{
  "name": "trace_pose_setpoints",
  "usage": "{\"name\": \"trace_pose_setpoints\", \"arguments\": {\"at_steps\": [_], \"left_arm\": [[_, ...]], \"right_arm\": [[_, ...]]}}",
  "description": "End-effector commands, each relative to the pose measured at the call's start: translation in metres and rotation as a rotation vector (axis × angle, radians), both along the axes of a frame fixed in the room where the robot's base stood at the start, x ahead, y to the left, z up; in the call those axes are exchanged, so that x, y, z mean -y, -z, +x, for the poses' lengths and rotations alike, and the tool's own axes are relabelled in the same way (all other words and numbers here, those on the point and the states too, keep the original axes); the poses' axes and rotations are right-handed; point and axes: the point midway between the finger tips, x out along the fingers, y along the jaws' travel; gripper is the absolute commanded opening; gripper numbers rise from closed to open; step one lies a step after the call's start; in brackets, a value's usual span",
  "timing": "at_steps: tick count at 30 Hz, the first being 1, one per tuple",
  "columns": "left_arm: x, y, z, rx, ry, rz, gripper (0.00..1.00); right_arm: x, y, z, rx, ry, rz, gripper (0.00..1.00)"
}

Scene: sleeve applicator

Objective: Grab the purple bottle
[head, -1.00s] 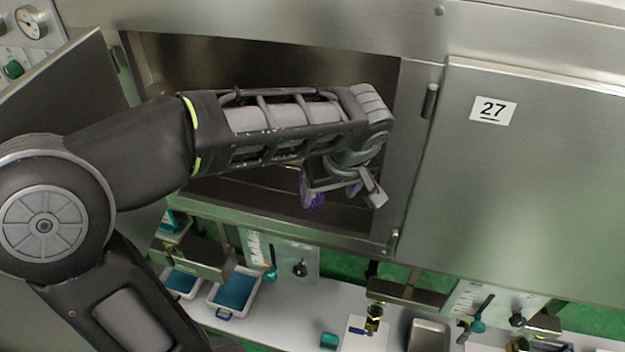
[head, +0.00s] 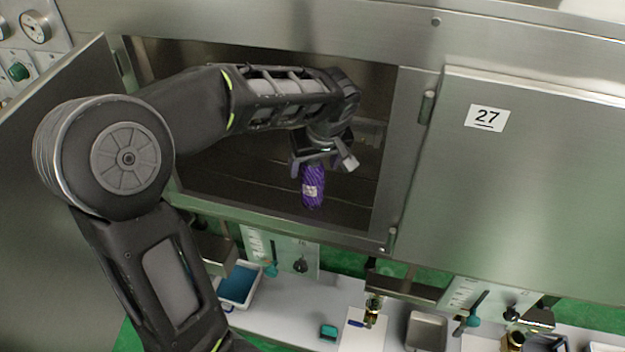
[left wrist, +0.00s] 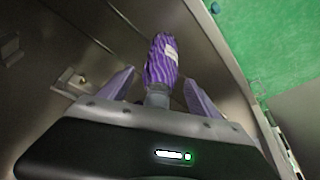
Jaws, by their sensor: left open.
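The purple bottle (head: 313,187) has a striped wrap and a small pale label. It stands in the open cabinet compartment (head: 255,170), near the front edge. My left gripper (head: 322,164) is inside the compartment, open, just above and behind the bottle in the head view and partly covering its top. In the left wrist view the bottle (left wrist: 160,58) lies ahead, between the two spread fingers (left wrist: 158,92), with space visible on either side. My right gripper is in neither view.
The open cabinet door (head: 60,120) is at left, and a closed door marked 27 (head: 540,170) is at right. Below are a white counter (head: 290,310) with a blue-filled tray (head: 238,285), a metal tray (head: 428,330) and valves.

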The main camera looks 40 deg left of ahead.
Motion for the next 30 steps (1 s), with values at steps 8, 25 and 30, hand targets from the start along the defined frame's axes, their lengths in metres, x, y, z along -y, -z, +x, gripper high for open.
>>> {"name": "trace_pose_setpoints", "arguments": {"at_steps": [8,25,30], "left_arm": [[-0.011,0.033,0.007,-0.003,-0.001,0.000,0.72],[-0.011,0.035,0.008,0.000,-0.001,-0.001,0.72],[-0.011,0.035,0.008,0.000,-0.001,-0.001,0.63]], "right_arm": [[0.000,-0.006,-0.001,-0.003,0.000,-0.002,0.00],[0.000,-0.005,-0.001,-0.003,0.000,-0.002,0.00],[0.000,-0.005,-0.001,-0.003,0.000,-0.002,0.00]]}}
